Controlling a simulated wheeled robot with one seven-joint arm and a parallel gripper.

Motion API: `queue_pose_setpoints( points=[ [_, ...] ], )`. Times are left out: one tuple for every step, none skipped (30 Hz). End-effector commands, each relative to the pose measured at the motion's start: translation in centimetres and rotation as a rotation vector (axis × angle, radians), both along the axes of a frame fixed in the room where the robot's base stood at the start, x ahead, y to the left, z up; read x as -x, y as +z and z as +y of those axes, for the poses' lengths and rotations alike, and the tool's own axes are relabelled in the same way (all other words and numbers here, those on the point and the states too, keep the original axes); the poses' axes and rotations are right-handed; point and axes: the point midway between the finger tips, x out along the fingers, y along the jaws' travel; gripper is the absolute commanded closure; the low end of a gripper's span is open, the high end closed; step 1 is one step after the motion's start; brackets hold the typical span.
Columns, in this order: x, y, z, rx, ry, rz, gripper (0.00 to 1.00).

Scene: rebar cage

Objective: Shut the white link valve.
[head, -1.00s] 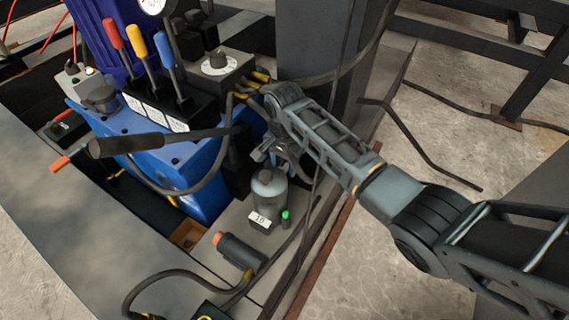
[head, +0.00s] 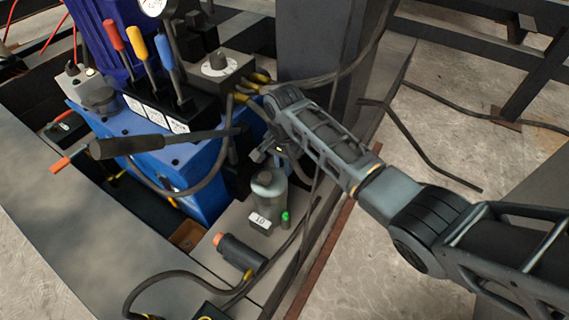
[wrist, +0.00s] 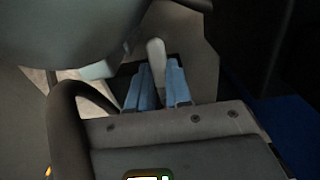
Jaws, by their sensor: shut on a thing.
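The white lever of the link valve (wrist: 155,48) shows in the wrist view as a short pale rod. It stands between the two blue fingers of my gripper (wrist: 160,75), which are shut on it. The lower part of the lever is hidden among the fingers, and the valve body cannot be made out clearly. In the head view my gripper (head: 265,151) is low beside the blue hydraulic unit (head: 205,170), above and behind the grey bottle. The lever is hidden in the head view, behind my arm and the hoses.
Black hoses (head: 197,186) with yellow ends loop close by. A dark steel column (head: 312,60) rises behind my wrist. A dark cylinder (head: 239,252) with an orange end lies in front.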

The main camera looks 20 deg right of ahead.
Motion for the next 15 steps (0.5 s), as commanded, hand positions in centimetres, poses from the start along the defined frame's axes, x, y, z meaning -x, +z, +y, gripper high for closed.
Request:
queue_pose_setpoints(
  points=[
    [0.0,0.3,0.1,-0.001,-0.022,0.003,1.00],
    [-0.1,0.4,0.2,-0.001,-0.043,0.003,1.00],
    [-0.2,0.5,0.3,-0.001,-0.073,0.004,1.00],
    [-0.4,0.5,0.4,-0.001,-0.100,0.004,1.00],
    [-0.4,0.5,0.5,-0.001,-0.128,0.005,1.00],
    [-0.6,0.5,0.5,-0.001,-0.167,0.004,1.00],
    [-0.7,0.4,0.6,-0.001,-0.195,0.004,1.00],
    [-0.8,0.4,0.6,-0.002,-0.223,0.005,1.00],
    [-1.0,0.3,0.6,-0.001,-0.259,0.004,1.00],
    [-1.1,0.3,0.6,0.000,-0.283,0.003,1.00],
    [-1.2,0.2,0.7,0.000,-0.304,0.003,1.00],
    [-1.3,0.2,0.7,-0.001,-0.330,0.004,1.00],
    [-1.4,0.1,0.7,-0.001,-0.345,0.003,1.00],
    [-1.4,0.1,0.7,0.000,-0.358,0.003,1.00],
    [-1.5,0.1,0.7,0.001,-0.369,0.003,1.00]
  ],
)
